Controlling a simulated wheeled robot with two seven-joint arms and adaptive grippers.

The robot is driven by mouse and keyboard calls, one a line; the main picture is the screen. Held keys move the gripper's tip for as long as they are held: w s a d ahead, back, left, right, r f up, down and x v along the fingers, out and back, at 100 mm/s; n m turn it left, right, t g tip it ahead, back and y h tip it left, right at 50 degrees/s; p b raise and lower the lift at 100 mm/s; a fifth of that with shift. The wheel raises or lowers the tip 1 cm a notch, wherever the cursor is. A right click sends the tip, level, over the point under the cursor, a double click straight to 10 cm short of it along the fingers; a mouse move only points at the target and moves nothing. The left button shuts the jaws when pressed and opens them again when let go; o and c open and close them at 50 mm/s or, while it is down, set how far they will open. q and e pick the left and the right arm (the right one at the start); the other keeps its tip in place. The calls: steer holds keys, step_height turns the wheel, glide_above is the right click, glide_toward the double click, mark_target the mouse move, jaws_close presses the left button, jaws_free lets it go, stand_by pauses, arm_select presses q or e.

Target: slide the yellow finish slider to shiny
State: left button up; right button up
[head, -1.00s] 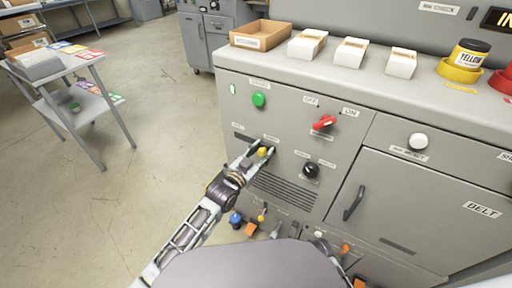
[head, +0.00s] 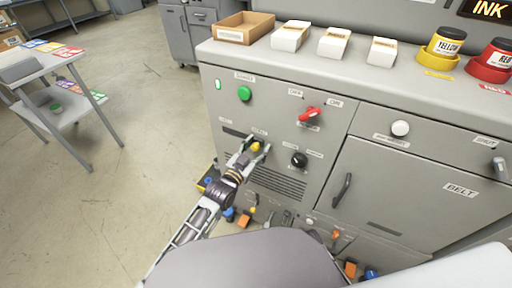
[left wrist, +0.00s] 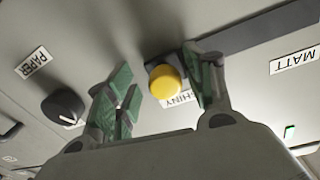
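The yellow finish slider (head: 256,147) is a round knob on the grey machine's front, at the right end of its dark slot in the head view. In the left wrist view the yellow knob (left wrist: 165,83) sits beside the SHINY label (left wrist: 180,98), which it partly covers. The MATT label (left wrist: 294,60) is at the slot's other end. My left gripper (head: 255,152) is open, with its fingers on either side of the knob. In the left wrist view one finger is close beside the knob, and a gap separates the other; contact is unclear. My right gripper is out of view.
A black paper knob (head: 299,160) is right of the slider, a red switch (head: 309,113) above right, and a green button (head: 244,93) above. Vent slots lie below. Ink pots, cartons and a tray stand on top. Open floor is at left.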

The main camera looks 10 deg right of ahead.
arm_select(q)
steer(key=shift+s, duration=0.1)
steer(key=v, duration=1.1)
steer(key=shift+s+a, duration=0.3)
stand_by(0.7)
